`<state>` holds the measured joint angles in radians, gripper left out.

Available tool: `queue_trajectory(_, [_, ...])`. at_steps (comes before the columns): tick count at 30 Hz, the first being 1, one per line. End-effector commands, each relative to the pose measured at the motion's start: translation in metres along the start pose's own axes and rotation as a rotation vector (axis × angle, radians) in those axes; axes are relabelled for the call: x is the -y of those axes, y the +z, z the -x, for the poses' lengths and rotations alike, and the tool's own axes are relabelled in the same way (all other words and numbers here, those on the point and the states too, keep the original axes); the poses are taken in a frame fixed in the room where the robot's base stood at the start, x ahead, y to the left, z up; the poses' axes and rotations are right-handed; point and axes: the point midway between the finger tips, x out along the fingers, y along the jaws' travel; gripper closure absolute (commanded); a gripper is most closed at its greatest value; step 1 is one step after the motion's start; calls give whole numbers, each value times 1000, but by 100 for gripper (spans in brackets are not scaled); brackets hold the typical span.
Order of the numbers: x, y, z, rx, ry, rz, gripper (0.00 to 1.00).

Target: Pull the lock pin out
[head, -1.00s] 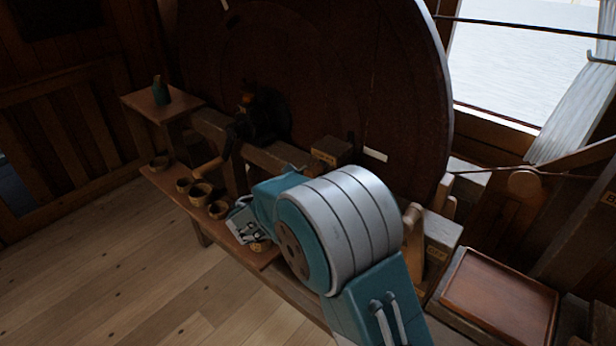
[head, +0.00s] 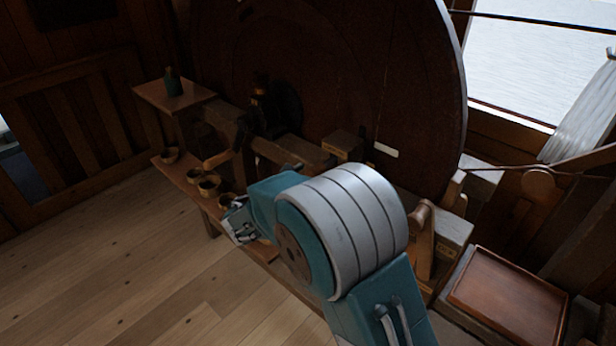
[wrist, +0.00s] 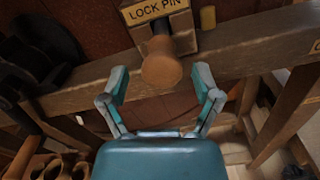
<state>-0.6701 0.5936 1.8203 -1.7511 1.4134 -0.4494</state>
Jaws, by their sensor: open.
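The lock pin (wrist: 161,65) shows in the wrist view as a turned wooden knob on a dark shaft. It comes out of a wooden block below a yellow label (wrist: 154,10) reading "LOCK PIN". My gripper (wrist: 158,90) is open, with one finger to each side of the knob and slightly below it; no contact shows. In the head view my gripper (head: 240,222) is at the end of my arm, near the bench with the bowls. I cannot make out the pin's knob in the head view.
A large dark wheel (head: 330,80) stands behind a heavy beam (wrist: 240,50). Several small wooden bowls (head: 209,185) sit on a low bench at the left. A brown tray (head: 508,298) lies at the right. The floor (head: 110,270) at front left is clear.

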Motion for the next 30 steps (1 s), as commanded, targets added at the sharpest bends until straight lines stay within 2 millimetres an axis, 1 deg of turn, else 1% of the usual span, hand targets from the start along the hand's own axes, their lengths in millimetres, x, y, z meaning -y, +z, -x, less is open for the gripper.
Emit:
queue_trajectory(2, [0,0,2,-1,0,0,19])
queue_trajectory(5, [0,0,10,-1,1,0,19])
queue_trajectory(8, [-1,-1,28,-2,4,1,19])
queue_trajectory(15, [-2,-2,79,-1,5,1,19])
queue_trajectory(18, [-2,-2,97,-2,4,1,19])
queue_trajectory(21, [-2,-2,110,-1,2,1,19])
queue_trajectory(25, [-2,-2,119,0,1,1,19])
queue_trajectory(30, [-1,-2,120,0,0,1,19])
